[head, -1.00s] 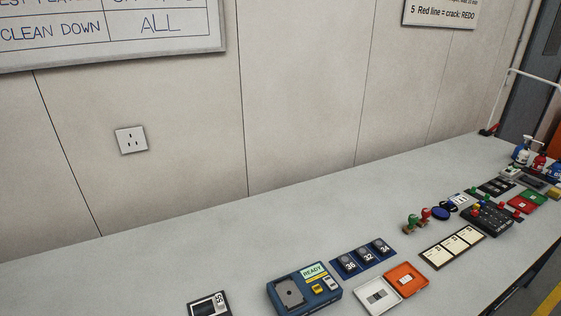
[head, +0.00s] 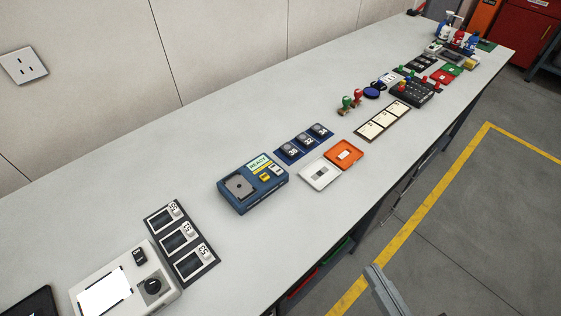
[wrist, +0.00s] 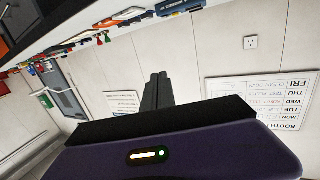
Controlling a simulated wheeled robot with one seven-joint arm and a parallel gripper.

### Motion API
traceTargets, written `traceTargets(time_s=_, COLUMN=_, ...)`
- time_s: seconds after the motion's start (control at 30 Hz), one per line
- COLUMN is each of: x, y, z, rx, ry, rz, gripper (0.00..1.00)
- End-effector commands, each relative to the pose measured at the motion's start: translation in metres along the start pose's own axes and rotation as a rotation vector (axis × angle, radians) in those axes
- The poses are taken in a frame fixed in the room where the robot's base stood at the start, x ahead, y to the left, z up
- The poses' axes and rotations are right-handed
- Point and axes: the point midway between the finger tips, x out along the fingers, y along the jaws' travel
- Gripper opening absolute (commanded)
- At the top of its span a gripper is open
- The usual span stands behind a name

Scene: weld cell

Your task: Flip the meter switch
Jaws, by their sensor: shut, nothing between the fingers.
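Two devices on the bench could be the meter, and I cannot tell which is meant. A blue box (head: 240,206) in the middle has a READY display and small yellow and white controls (head: 270,173). My gripper (wrist: 158,78) shows in the wrist view, its dark fingers together and empty. It is away from both devices.
A dark panel with several numbered slots (head: 174,213) lies beside the white box. An orange and white case (head: 345,155), stamps (head: 352,100) and a black button box (head: 420,96) stand farther along. The bench (head: 140,160) is clear towards the wall.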

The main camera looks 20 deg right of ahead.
Motion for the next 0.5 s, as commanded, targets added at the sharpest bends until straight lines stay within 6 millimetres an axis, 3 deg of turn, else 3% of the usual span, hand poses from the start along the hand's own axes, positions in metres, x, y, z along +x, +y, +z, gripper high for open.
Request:
traceTargets(time_s=0.03, x=0.020, y=0.006, z=-0.004, rx=0.009, ry=0.040, rz=0.018, gripper=0.00)
traceTargets(time_s=0.5, x=0.171, y=0.053, z=-0.027, rx=0.071, ry=0.086, rz=0.079, gripper=0.00)
